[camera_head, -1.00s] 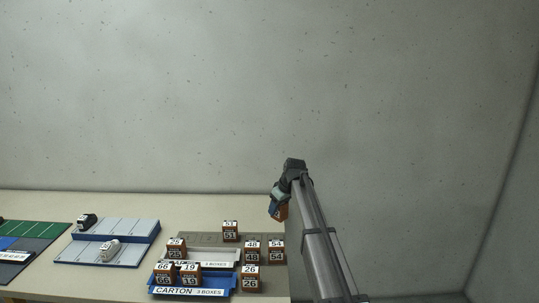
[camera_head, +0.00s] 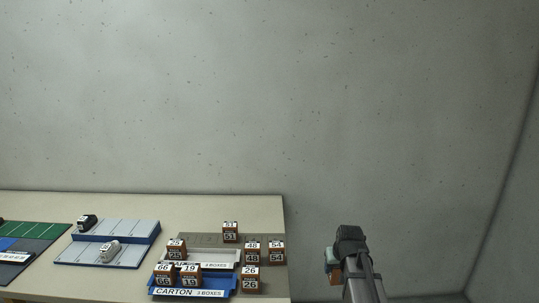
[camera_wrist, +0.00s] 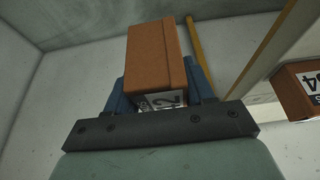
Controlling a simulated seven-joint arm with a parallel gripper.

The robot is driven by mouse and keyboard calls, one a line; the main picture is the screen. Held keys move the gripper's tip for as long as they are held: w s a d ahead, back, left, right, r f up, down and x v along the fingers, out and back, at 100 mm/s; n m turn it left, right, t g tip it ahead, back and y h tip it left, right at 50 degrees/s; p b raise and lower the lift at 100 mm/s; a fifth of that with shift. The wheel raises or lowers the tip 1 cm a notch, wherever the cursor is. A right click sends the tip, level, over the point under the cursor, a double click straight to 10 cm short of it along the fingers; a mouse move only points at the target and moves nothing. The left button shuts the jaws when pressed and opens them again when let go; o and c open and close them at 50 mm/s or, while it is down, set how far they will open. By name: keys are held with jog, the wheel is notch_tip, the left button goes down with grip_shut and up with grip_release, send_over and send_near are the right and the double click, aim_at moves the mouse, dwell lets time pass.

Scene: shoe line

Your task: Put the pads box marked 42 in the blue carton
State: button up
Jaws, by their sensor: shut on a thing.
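My gripper (camera_head: 331,262) is shut on a brown pads box (camera_head: 336,277), off the right end of the table. In the wrist view the box (camera_wrist: 154,55) sits between the blue fingers, its label partly hidden; a 2 shows on it, and I cannot read the full number. The blue carton (camera_head: 233,284) stands at the table's front edge, labelled CARTON 3 BOXES. Two brown boxes stand in it, marked 66 (camera_head: 164,275) and 19 (camera_head: 190,275). My gripper is well to the right of the carton.
A grey tray (camera_head: 205,254) lies behind the carton. Boxes 51 (camera_head: 230,232), 48 (camera_head: 252,252), 54 (camera_head: 277,252), 26 (camera_head: 250,280) and one more (camera_head: 176,249) stand around it. A shoe rack (camera_head: 130,228) with two shoes is at left.

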jog(key=shift+d, duration=0.65)
jog(key=a+r+n+y, duration=0.1)
jog(key=a+r+n, duration=0.1)
jog(key=a, duration=0.4)
jog(key=w+a+r+n+g+y, duration=0.1)
jog(key=a+r+n, duration=0.1)
jog(key=a, duration=0.5)
jog(key=a+r+n, duration=0.2)
jog(key=a+n, duration=0.2)
jog(key=a, duration=0.3)
jog(key=shift+w+a+g+y, duration=0.2)
jog(key=shift+g+y, duration=0.1)
jog(key=shift+y, duration=0.1)
jog(key=s+a+r+n+g+y, duration=0.1)
jog(key=s+a+r+n, duration=0.15)
jog(key=a, duration=0.45)
jog(key=s+a+r+n+g, duration=0.1)
jog(key=s+a+n, duration=0.1)
jog(key=a+n, duration=0.35)
jog(key=s+a+r+n+g+y, duration=0.1)
jog(key=s+a+r+n, duration=0.1)
jog(key=a, duration=0.6)
jog(key=shift+a+f, duration=0.1)
jog(key=shift+f, duration=4.45)
jog(key=shift+s+f, duration=0.1)
jog(key=shift+f, duration=0.3)
